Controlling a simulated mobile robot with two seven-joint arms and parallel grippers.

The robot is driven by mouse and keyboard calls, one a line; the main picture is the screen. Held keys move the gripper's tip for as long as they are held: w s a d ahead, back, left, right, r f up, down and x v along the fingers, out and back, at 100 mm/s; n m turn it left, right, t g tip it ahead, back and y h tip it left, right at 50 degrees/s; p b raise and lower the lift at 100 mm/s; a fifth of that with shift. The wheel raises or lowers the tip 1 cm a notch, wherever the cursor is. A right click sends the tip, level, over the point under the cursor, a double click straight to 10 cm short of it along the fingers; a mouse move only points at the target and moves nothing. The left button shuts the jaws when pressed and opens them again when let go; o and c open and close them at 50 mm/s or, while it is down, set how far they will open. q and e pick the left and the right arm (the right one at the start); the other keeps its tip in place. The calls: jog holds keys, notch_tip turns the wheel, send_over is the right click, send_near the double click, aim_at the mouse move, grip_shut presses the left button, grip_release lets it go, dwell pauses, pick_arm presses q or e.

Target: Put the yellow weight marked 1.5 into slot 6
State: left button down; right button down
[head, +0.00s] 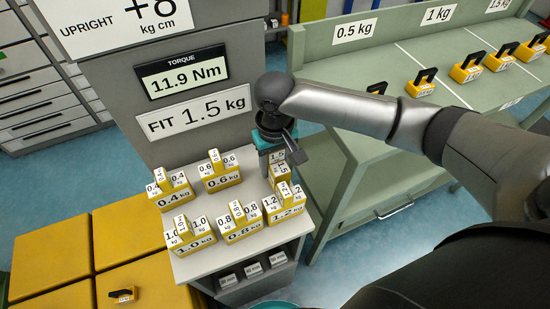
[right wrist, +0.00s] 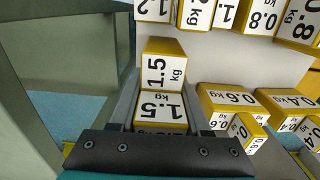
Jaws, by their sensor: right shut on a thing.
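The yellow weight marked 1.5 (head: 279,171) is at the back right corner of the small grey stand (head: 196,265), behind the 1.2 kg weight (head: 286,205) and right of the 0.6 kg weight (head: 221,177). My right gripper (head: 277,150) is above it and shut on it. In the right wrist view the 1.5 weight (right wrist: 165,72) sits between the two fingers, its labels facing the camera. I cannot tell whether its base touches the stand. No slot numbers are readable, so slot 6 cannot be identified. My left gripper is not in view.
The 0.4 (head: 170,190), 1.0 (head: 190,236) and 0.8 kg (head: 238,222) weights also stand there. Behind is a grey panel reading "FIT 1.5 kg" (head: 193,108) and 11.9 Nm (head: 184,73). A green rack (head: 400,60) with several yellow weights is at the right. Yellow boxes (head: 60,240) stand left.

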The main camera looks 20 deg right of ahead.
jog(key=shift+w+f, duration=0.1)
jog(key=shift+f, duration=1.05)
jog(key=shift+f, duration=0.1)
jog(key=c, duration=0.7)
grip_release()
jog(key=shift+f, duration=0.15)
jog(key=shift+c, duration=0.2)
jog(key=o, duration=0.4)
